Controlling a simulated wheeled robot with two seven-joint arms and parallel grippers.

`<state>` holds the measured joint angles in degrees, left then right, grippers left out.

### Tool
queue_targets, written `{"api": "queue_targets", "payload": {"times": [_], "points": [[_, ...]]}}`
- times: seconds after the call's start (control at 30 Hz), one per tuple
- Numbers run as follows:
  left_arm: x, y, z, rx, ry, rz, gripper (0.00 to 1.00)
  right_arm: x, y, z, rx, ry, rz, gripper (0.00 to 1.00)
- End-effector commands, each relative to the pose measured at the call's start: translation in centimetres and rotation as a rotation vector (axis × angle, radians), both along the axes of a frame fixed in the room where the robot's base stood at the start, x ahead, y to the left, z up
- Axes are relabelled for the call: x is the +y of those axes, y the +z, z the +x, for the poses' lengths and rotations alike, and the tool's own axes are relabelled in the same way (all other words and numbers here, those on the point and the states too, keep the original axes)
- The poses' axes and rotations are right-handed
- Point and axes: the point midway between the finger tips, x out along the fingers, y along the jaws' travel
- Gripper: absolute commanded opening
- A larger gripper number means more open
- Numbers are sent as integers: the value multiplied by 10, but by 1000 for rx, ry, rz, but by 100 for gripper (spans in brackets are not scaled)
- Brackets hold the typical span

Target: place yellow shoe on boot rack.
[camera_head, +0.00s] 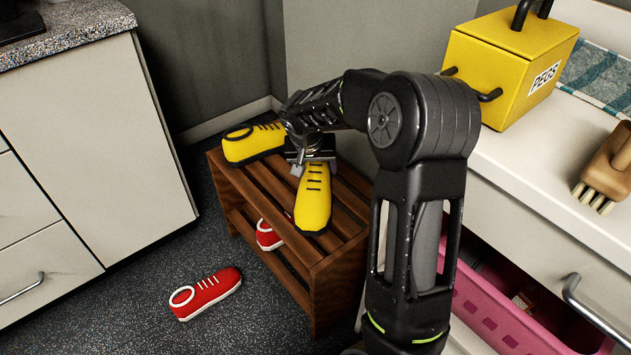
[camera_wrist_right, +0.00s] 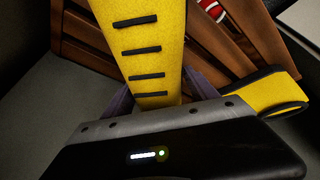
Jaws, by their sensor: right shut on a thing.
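One yellow shoe (camera_head: 313,203) with black laces is at the top of the wooden boot rack (camera_head: 333,262), toe toward the front edge. My right gripper (camera_head: 310,165) is shut on its rear part. The held shoe (camera_wrist_right: 150,50) fills the middle of the right wrist view; I cannot tell whether its sole touches the slats. Another yellow shoe (camera_head: 250,143) lies on the rack's top at the far left; its opening end also shows in the wrist view (camera_wrist_right: 268,97). My left gripper is not in view.
A red shoe (camera_head: 206,293) lies on the floor in front of the rack, and another red shoe (camera_head: 268,235) is on the lower shelf. A cabinet (camera_head: 90,150) stands left.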

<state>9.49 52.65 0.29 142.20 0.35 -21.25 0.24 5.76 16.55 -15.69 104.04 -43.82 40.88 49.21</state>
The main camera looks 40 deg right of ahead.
Motion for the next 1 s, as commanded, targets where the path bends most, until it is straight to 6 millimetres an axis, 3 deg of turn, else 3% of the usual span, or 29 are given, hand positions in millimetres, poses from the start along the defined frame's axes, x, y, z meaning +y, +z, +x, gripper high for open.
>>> {"api": "queue_targets", "payload": {"times": [0.4, 0.77, 0.8, 1.0], "points": [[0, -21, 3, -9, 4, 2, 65, 0, -50, 0, 0, 1, 0, 13], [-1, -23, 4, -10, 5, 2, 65, 0, -52, 0, -1, 0, -1, 13], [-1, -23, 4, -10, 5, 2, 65, 0, -53, 0, 0, 0, 0, 68], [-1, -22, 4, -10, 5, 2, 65, 0, -52, 0, 0, 1, 0, 84]]}}
